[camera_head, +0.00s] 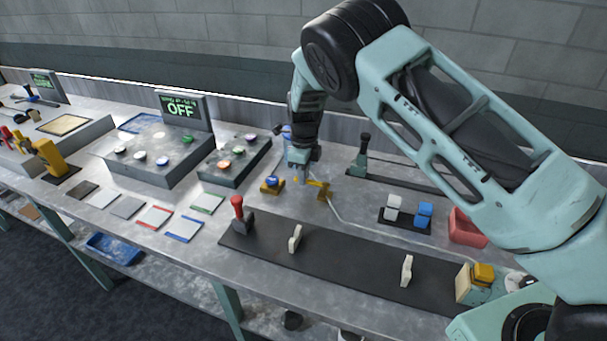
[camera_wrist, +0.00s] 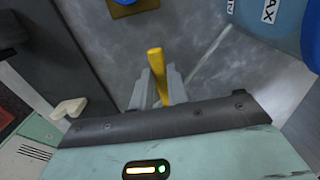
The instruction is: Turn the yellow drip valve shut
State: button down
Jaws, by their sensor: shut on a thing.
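The yellow drip valve (camera_head: 318,187) stands on the metal bench just right of my gripper in the head view. In the wrist view its yellow handle (camera_wrist: 157,72) runs between my two fingers, and its far end sticks out past them. My gripper (camera_head: 300,170) points down at the bench. In the wrist view my gripper (camera_wrist: 158,90) is shut on the yellow handle. The lower part of the valve is hidden by my fingers and palm. A thin clear tube (camera_head: 345,222) runs from near the valve along the bench.
A blue knob on a yellow base (camera_head: 271,184) stands close left of my gripper. A dark strip with a red-handled lever (camera_head: 237,208) lies in front. A button box (camera_head: 233,160) stands behind left. White and blue switches (camera_head: 423,213) and a red bin (camera_head: 467,229) are to the right.

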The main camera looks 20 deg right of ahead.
jog(key=c, duration=1.4)
grip_release()
jog(key=shift+o, duration=0.2)
jog(key=shift+r, duration=0.15)
notch_tip(320, 180, up, 17)
jog(key=b, duration=0.3)
jog(key=shift+b, duration=0.3)
jog(key=shift+r, duration=0.1)
jog(key=s+a+r+n+g+y, duration=0.1)
jog(key=s+a+n, duration=0.3)
jog(key=s+n, duration=0.75)
jog(key=s+a+r+n+y, duration=0.1)
jog(key=s+a+n, duration=0.3)
jog(key=s+n, duration=0.7)
jog(key=s+d+f+n, duration=0.1)
jog(key=s+n, duration=0.4)
jog(key=s, duration=0.5)
jog(key=s+d+f+n+t+h, duration=0.1)
jog(key=s+d+f+n, duration=0.1)
jog(key=s+n, duration=0.3)
jog(key=s, duration=0.4)
jog(key=shift+s+d, duration=0.15)
jog(key=shift+s, duration=0.25)
